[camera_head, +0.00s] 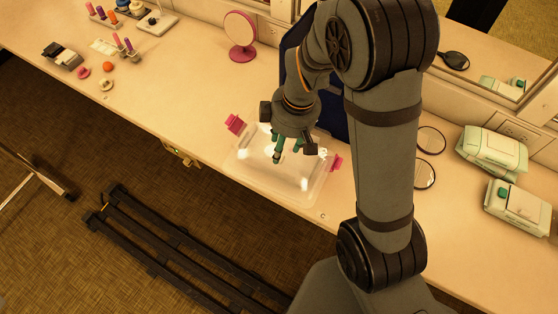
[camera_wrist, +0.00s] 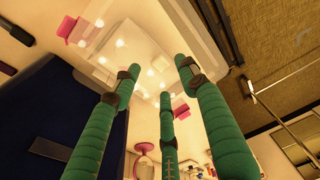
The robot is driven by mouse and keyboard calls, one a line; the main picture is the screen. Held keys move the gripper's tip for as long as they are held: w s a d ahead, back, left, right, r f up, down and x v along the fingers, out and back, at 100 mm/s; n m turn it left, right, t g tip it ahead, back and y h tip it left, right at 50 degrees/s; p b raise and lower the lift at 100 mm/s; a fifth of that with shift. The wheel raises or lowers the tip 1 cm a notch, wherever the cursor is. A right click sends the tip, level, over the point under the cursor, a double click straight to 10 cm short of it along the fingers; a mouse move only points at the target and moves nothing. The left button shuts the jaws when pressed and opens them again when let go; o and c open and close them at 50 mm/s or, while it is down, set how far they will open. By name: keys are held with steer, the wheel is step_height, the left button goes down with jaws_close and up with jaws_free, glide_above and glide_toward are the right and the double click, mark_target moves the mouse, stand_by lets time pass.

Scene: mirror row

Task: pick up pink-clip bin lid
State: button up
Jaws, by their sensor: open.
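The pink-clip bin lid (camera_head: 297,184) is a clear, see-through lid lying on the counter near its front edge. One pink clip (camera_head: 235,124) shows at its left and another pink clip (camera_head: 337,163) at its right. In the wrist view the clear lid (camera_wrist: 152,45) fills the upper middle, with a pink clip (camera_wrist: 67,27) at upper left. My gripper (camera_head: 285,155) is above the lid's far half, pointing down, its green fingers spread. In the wrist view the green fingers (camera_wrist: 157,80) are apart with nothing between them. Whether the fingertips touch the lid is unclear.
A dark blue panel (camera_head: 331,110) stands close behind the lid. A round pink mirror (camera_head: 240,34) stands at the back. Pale green wipe packs (camera_head: 493,150) lie at right, beside round black-rimmed lenses (camera_head: 431,139).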

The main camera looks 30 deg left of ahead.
steer(key=f, duration=0.3)
steer(key=a+f, duration=0.1)
steer(key=f, duration=0.1)
steer(key=shift+f+p, duration=0.35)
steer(key=shift+f, duration=0.05)
steer(key=shift+c, duration=1)
jaws_close()
